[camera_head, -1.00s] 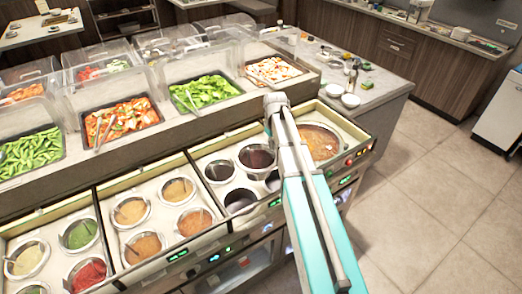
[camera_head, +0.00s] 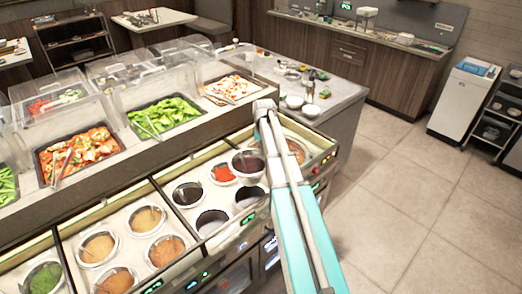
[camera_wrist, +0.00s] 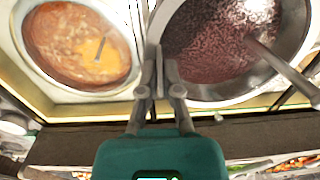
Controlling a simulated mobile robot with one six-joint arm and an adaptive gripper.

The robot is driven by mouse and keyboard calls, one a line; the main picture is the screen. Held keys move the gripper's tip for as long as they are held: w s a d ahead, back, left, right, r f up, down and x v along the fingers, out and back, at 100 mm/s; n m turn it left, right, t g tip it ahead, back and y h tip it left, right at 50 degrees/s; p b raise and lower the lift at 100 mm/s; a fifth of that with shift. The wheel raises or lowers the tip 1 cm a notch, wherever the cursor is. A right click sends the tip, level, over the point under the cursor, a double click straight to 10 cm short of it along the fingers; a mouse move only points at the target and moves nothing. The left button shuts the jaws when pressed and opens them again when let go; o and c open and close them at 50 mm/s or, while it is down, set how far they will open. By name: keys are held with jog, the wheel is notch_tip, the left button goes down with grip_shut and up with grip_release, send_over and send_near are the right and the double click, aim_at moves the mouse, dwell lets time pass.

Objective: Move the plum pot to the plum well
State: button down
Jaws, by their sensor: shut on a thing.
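The plum pot (camera_head: 247,164), a metal pot of dark sauce, hangs from my gripper above the counter in the head view. In the wrist view the pot (camera_wrist: 215,45) shows grainy dark red-brown sauce and a ladle handle. My gripper (camera_wrist: 158,75) is shut on the pot's rim. Two round wells are empty and dark: one at the front left (camera_head: 211,222) and one at the front right (camera_head: 249,197) of this section. I cannot tell by a label which is the plum well. The pot is behind the right one in the picture, apart from it.
A dark sauce pot (camera_head: 187,194) and a red sauce pot (camera_head: 223,173) sit in the back wells. A large orange soup pot (camera_wrist: 82,45) is beside the held pot in the wrist view. Food trays under clear covers (camera_head: 160,72) line the raised shelf behind.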

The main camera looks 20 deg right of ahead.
jog(key=shift+f+b, duration=0.3)
notch_tip(320, 180, down, 19)
jog(key=b, duration=1.9)
dwell(1.2)
dwell(0.5)
jog(key=shift+s+a+f+b, duration=0.1)
jog(key=shift+s+f+b, duration=0.15)
jog(key=shift+b, duration=0.15)
dwell(0.6)
jog(key=c, duration=0.7)
grip_release()
jog(key=shift+s, duration=0.1)
jog(key=shift+c, duration=1.1)
jog(key=shift+o, duration=0.8)
jog(key=shift+s, duration=0.1)
